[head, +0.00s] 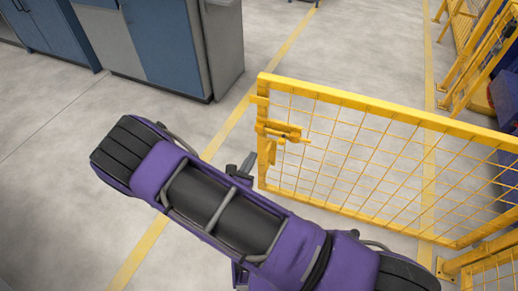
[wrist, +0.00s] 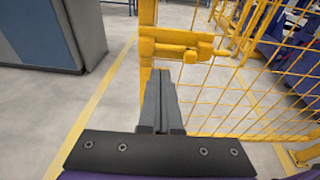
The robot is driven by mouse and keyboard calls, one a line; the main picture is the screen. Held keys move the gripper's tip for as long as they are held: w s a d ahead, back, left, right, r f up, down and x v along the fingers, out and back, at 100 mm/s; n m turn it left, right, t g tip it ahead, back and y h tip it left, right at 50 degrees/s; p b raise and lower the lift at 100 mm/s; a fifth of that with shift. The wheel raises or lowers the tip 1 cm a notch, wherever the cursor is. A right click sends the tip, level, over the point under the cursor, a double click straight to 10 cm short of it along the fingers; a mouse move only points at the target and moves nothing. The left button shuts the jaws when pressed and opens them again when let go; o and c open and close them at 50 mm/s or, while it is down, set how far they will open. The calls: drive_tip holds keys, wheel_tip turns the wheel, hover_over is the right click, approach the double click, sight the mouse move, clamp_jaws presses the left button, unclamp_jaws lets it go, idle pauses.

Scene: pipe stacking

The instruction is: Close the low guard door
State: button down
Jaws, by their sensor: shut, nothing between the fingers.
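The low guard door (head: 390,111) is a yellow frame with wire mesh. It stands open, jutting left from the guard line at the right. Its free edge has a yellow latch (head: 283,132), which also shows in the wrist view (wrist: 180,45). My gripper (head: 248,162) is shut and empty, just left of the door's free edge and below the latch. In the wrist view my gripper (wrist: 160,75) has its grey fingers together, with the tips in front of the latch-side upright. I cannot tell whether they touch it.
Yellow guard fencing (head: 462,45) stands at the upper right, and another yellow panel (head: 492,270) at the lower right. Blue and grey cabinets (head: 160,40) stand at the upper left. The floor (head: 60,150) left of the door is clear, with a yellow line along it.

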drive_tip(key=b+x, duration=0.1)
drive_tip(key=x, duration=1.1)
drive_tip(key=shift+w, duration=0.3)
